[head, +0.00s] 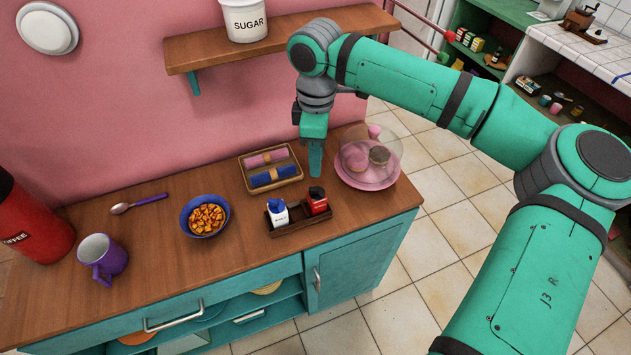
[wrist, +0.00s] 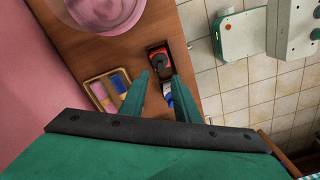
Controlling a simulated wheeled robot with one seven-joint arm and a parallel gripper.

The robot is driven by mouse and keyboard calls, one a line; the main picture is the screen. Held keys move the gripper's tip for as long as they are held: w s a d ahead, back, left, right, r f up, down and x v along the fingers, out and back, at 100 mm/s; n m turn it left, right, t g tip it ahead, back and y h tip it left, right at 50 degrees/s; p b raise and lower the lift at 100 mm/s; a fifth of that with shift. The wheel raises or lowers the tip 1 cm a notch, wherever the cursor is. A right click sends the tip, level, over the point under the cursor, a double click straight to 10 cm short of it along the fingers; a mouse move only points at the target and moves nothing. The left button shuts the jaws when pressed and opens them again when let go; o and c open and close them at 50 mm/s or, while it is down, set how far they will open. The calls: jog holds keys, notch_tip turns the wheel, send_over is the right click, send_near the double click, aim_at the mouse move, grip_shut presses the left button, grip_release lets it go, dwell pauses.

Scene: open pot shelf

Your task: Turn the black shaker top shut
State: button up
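The red shaker with the black top (head: 317,195) stands upright at the right end of a small dark wooden tray (head: 299,222). In the wrist view the black top (wrist: 159,62) lies just beyond my fingertips. A white shaker with a blue top (head: 277,211) stands to its left in the tray; in the wrist view it is partly hidden behind a finger. My gripper (head: 315,172) points down, behind and above the red shaker. In the wrist view its fingers (wrist: 160,76) are apart with nothing between their tips. I cannot tell how far the black top is turned.
A pink plate (head: 349,181) under a clear dome is close to the right of my gripper. A wicker tray with rolled napkins (head: 246,178) is to the left. Above is a wooden shelf (head: 222,53) with a sugar jar. A blue bowl (head: 191,225) stands further left.

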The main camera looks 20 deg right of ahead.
aim_at(316, 188)
notch_tip(316, 188, down, 9)
jog(key=shift+f, duration=0.2)
dwell(0.3)
grip_shut()
